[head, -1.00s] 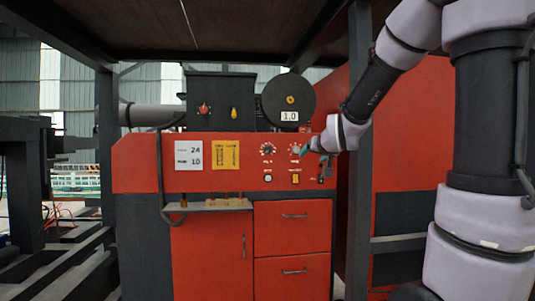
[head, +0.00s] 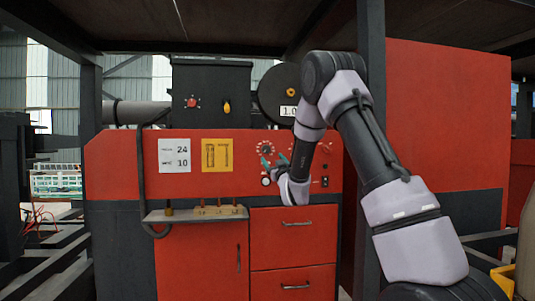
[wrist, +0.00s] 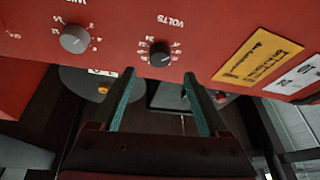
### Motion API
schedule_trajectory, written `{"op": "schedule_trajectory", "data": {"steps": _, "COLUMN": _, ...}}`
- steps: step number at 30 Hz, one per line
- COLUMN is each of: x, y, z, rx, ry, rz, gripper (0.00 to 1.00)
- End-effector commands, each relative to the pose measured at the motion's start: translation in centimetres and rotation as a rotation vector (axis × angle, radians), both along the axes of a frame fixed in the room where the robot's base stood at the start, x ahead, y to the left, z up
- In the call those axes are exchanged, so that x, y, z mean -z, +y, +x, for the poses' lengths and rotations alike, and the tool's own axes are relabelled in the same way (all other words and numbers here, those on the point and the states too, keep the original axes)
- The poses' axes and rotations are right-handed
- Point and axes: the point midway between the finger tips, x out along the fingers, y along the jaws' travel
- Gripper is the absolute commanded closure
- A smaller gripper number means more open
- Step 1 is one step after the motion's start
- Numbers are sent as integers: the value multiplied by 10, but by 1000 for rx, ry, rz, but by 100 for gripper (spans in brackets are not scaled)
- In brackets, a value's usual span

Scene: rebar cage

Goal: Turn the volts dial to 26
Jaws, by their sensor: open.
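The volts dial (wrist: 160,53) is a black knob on the red panel, under the label VOLTS, in the wrist view. It also shows in the head view (head: 265,149), at the panel's right half. My gripper (wrist: 158,78) is open and empty, its two teal fingers apart on either side of the dial's line in the wrist view. In the head view my gripper (head: 275,163) is just in front of the panel, slightly below and right of the dial. I cannot tell whether the fingers touch the knob. The dial's exact setting is too small to read.
A second, grey dial (wrist: 74,39) sits beside the volts dial. A white card (head: 174,155) reads 24 and 10, next to a yellow card (head: 217,155). A small shelf (head: 195,214) juts out below the cards. A dark post (head: 370,190) stands right of the machine.

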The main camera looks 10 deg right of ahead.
Motion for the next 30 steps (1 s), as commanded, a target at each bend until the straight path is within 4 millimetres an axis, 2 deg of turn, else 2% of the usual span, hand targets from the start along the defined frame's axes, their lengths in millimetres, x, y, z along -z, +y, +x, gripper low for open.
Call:
{"op": "schedule_trajectory", "data": {"steps": 3, "x": -10, "y": 4, "z": 22, "rx": -2, "ry": -2, "rz": -1, "gripper": 22}}
{"op": "schedule_trajectory", "data": {"steps": 10, "x": -23, "y": 8, "z": 55, "rx": -1, "ry": -1, "rz": 0, "gripper": 22}}
{"op": "schedule_trajectory", "data": {"steps": 15, "x": -28, "y": 9, "z": 66, "rx": 0, "ry": 0, "rz": 0, "gripper": 22}}
{"op": "schedule_trajectory", "data": {"steps": 23, "x": -28, "y": 9, "z": 68, "rx": 0, "ry": 1, "rz": 0, "gripper": 22}}
{"op": "schedule_trajectory", "data": {"steps": 24, "x": -28, "y": 9, "z": 67, "rx": 0, "ry": 1, "rz": 0, "gripper": 26}}
{"op": "schedule_trajectory", "data": {"steps": 30, "x": -28, "y": 9, "z": 67, "rx": 0, "ry": 1, "rz": 0, "gripper": 100}}
